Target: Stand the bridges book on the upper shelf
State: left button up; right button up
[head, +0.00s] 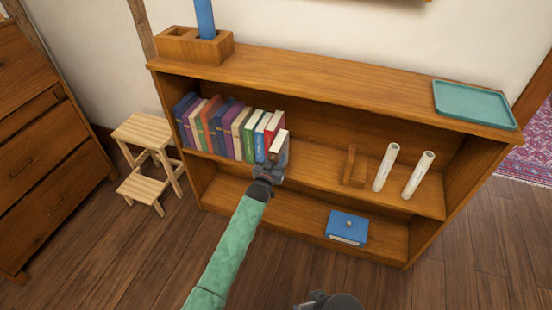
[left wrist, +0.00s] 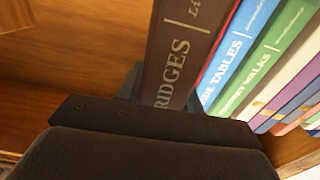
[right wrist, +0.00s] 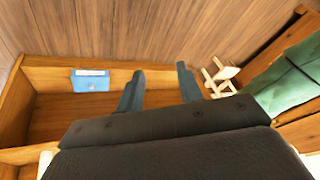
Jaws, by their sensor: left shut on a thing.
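The bridges book (left wrist: 175,60) has a dark brown spine lettered "RIDGES", its first letter hidden by my gripper. In the head view the book (head: 281,143) is upright, its pale page edges up, at the right end of the book row on the upper shelf (head: 318,168). My left gripper (head: 272,170) is shut on its lower part. The book's base is hidden, so I cannot tell whether it touches the shelf. In the left wrist view a red book (left wrist: 217,50) is right beside it. My right gripper (right wrist: 160,88) is open and empty, low in front.
A row of several books (head: 225,128) fills the shelf's left. A wooden bookend (head: 351,168) and two white rolls (head: 386,167) stand to the right, with free shelf between. A blue box (head: 347,227) lies below. A teal tray (head: 474,101) is on top. A step stool (head: 145,130) stands left.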

pick_arm(q)
jog(key=o, duration=1.3)
jog(key=shift+r, duration=0.1)
pick_arm(e)
jog(key=shift+w+r, duration=0.1)
jog(key=shift+w, duration=0.1)
pick_arm(q)
jog(key=shift+s+a+f, duration=0.2)
jog(key=shift+s, duration=0.35)
jog(key=p+v, duration=0.1)
jog(key=v, duration=0.5)
jog(key=p+v, duration=0.1)
jog(key=v, duration=0.6)
jog(key=shift+s+a+r+p, duration=0.1)
jog(key=shift+s+r+p, duration=0.1)
jog(key=shift+s+p, duration=0.15)
pick_arm(e)
jog(key=shift+w+a+r, duration=0.15)
jog(key=shift+a+r, duration=0.35)
jog(key=shift+r, duration=0.35)
pick_arm(q)
jog(key=shift+w, duration=0.1)
